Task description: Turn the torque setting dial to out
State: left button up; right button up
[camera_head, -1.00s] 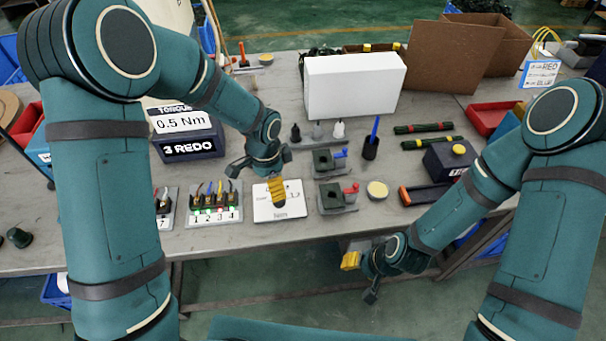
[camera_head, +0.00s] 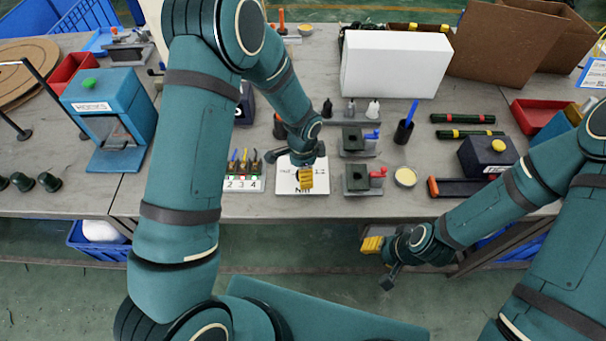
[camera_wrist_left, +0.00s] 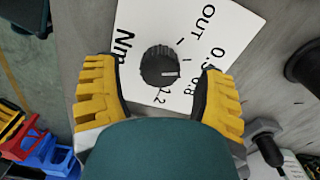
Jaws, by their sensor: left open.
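The torque dial (camera_wrist_left: 160,66) is a round black knob on a white plate (camera_wrist_left: 140,30) marked OUT, Nm and several numbers. Its white pointer line faces right in the left wrist view, away from OUT at the top right. The plate also shows in the head view (camera_head: 287,187), where my arm and gripper hide the dial. My left gripper (camera_wrist_left: 160,98) is open, with yellow ribbed fingers on either side of the dial and apart from it. In the head view it is over the plate (camera_head: 306,180). My right gripper (camera_head: 373,244) is empty in front of the table edge; its finger opening is unclear.
A block of numbered switches (camera_head: 243,184) stands left of the plate. Stands with a red lever (camera_head: 377,173) and a blue lever (camera_head: 372,135) are to its right. A white box (camera_head: 395,65) stands behind. The torque display is mostly hidden by my left arm.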

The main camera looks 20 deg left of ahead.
pick_arm(q)
jog(key=shift+f, duration=0.75)
jog(key=shift+c, duration=0.2)
jog(key=c, duration=1.2)
grip_shut()
jog(key=shift+n, duration=0.3)
jog(key=n+b, duration=0.1)
jog(key=n, duration=0.2)
jog(key=shift+n, duration=0.3)
jog(key=n+b, duration=0.1)
jog(key=n, duration=0.3)
jog(key=shift+n, duration=0.3)
